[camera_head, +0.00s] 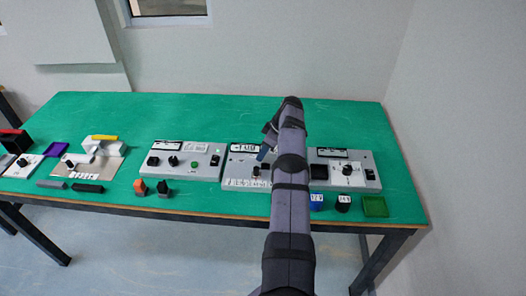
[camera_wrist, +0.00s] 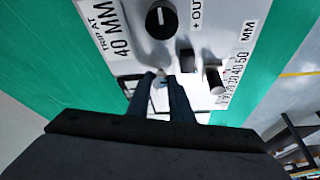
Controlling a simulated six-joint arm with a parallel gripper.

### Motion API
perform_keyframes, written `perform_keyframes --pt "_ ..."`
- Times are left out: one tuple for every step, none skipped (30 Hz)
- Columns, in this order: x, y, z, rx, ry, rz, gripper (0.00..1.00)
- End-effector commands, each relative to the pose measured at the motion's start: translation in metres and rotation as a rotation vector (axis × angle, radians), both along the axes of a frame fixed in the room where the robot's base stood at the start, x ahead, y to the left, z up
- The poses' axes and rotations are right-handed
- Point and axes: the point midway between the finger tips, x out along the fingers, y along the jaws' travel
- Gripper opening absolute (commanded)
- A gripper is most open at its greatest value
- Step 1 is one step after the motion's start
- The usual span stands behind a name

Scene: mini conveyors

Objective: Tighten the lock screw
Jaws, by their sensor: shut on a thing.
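The middle grey-white panel (camera_head: 232,172) lies on the green table, partly behind my arm. In the wrist view this panel (camera_wrist: 130,62) carries the print "TRIP AT 40 MM" and a scale in MM. My gripper (camera_wrist: 161,77) points down at the panel, with its two dark blue fingers close together. They are shut on a small pale piece (camera_wrist: 160,80), which looks like the lock screw; the fingers hide most of it. In the head view my gripper (camera_head: 262,153) is over the upper part of the panel, and the screw cannot be made out.
A black knob (camera_wrist: 161,19) with a white mark stands just beyond the fingertips. A dark slider block (camera_wrist: 214,79) sits right of them by the scale. Other panels stand to the left (camera_head: 187,172) and right (camera_head: 360,156). A green tray (camera_head: 375,206) lies at the front right.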

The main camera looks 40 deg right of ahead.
Motion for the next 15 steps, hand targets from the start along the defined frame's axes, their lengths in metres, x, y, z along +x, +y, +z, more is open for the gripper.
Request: perform_keyframes --pt "0.0006 0.0017 0.0061 0.006 0.001 -0.012 0.00" --pt "0.0010 0.0017 0.0066 0.006 0.001 -0.021 0.00" --pt "0.0012 0.0018 0.0073 0.007 0.000 -0.034 0.00" --pt "0.0014 0.0018 0.0076 0.008 0.001 -0.044 0.00" --pt "0.0014 0.0018 0.0075 0.007 0.000 -0.055 0.00" --pt "0.0013 0.0020 0.0072 0.008 0.001 -0.067 0.00" --pt "0.0013 0.0021 0.0071 0.007 0.000 -0.076 0.00" --pt "0.0013 0.0020 0.0067 0.007 0.000 -0.085 0.00" --pt "0.0011 0.0022 0.0060 0.006 0.000 -0.095 0.00" --pt "0.0013 0.0021 0.0059 0.005 -0.001 -0.101 0.00" --pt "0.0010 0.0023 0.0051 0.005 -0.001 -0.107 0.00" --pt "0.0010 0.0021 0.0043 0.004 -0.002 -0.114 0.00" --pt "0.0010 0.0020 0.0039 0.003 -0.002 -0.116 0.00" --pt "0.0009 0.0021 0.0032 0.003 -0.002 -0.119 0.00" --pt "0.0008 0.0022 0.0023 0.004 -0.002 -0.121 0.00"
